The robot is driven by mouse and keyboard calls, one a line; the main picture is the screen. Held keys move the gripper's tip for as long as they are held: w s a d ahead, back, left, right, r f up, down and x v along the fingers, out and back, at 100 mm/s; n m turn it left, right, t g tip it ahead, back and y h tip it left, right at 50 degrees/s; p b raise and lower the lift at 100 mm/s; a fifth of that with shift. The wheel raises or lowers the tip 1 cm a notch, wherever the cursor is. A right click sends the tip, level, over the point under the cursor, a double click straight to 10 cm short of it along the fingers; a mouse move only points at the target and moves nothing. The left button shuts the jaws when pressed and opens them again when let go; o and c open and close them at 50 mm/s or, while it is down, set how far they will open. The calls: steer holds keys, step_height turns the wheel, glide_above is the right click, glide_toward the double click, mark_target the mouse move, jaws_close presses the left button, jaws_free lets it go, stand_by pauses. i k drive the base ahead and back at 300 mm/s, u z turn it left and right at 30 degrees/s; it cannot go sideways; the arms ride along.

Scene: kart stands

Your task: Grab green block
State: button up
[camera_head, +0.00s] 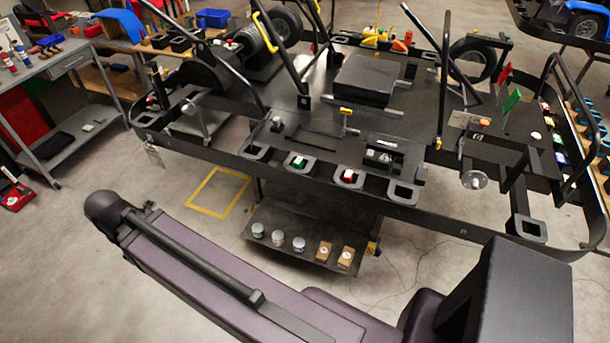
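A small green block with a whitish top (298,162) sits in a square holder along the near edge of the black kart stand (235,165), left of the picture's middle. It is small in view, and its lower part is hidden by the holder. My purple and black arm links cross the foreground below the stand, apart from the block. My gripper cannot be made out in this view.
A similar red block (349,176) sits in the holder to the right. A green plate (511,102) stands upright at the right. A low shelf (288,239) below carries jars and boxes. Bars (443,80) rise above the stand. A grey workbench (88,48) stands left.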

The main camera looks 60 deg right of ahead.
mark_target(299, 163)
steer(key=k, duration=1.75)
steer(key=z, duration=1.5)
steer(key=i, duration=1.05)
steer(key=u, duration=0.05)
